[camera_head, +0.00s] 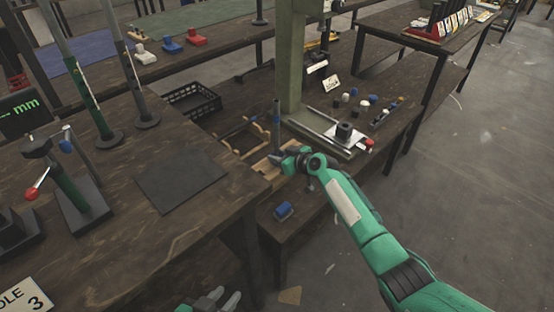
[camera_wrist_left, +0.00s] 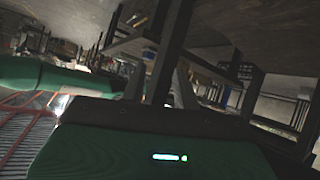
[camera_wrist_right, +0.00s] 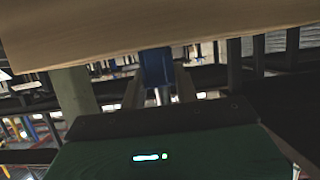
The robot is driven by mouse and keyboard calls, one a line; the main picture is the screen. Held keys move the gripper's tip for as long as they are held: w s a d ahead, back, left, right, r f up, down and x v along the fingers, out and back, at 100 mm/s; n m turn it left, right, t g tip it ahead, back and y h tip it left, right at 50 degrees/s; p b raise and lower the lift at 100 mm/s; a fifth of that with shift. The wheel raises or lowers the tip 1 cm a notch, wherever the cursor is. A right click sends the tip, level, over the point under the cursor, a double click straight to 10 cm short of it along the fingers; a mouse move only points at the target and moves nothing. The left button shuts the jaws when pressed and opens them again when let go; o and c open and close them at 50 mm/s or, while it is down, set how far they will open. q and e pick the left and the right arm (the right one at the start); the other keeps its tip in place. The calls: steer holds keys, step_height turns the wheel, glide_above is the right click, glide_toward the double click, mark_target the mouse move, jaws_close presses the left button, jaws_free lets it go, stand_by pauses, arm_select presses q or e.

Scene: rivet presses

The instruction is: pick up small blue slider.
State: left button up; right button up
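A small blue block (camera_head: 284,210) sits on the lower wooden surface near its front edge in the head view. Other small blue pieces show on the back table (camera_head: 172,46) and beside the press (camera_head: 372,99); I cannot tell which is the named slider. My right gripper (camera_head: 277,159) is beside a slim upright tube (camera_head: 276,122). In the right wrist view its fingers (camera_wrist_right: 157,92) are apart, with a blue part (camera_wrist_right: 157,67) above a shiny rod seen between them; contact is unclear. My left gripper (camera_head: 218,299) is open and empty at the bottom of the head view, below the table edge.
A tall green press column (camera_head: 291,55) stands behind my right gripper. A black crate (camera_head: 190,101) and a dark mat (camera_head: 181,179) lie to its left. A hand press (camera_head: 75,190) stands on the left table. Open floor (camera_head: 480,150) lies to the right.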

steer(key=c, duration=0.4)
steer(key=shift+r, duration=0.1)
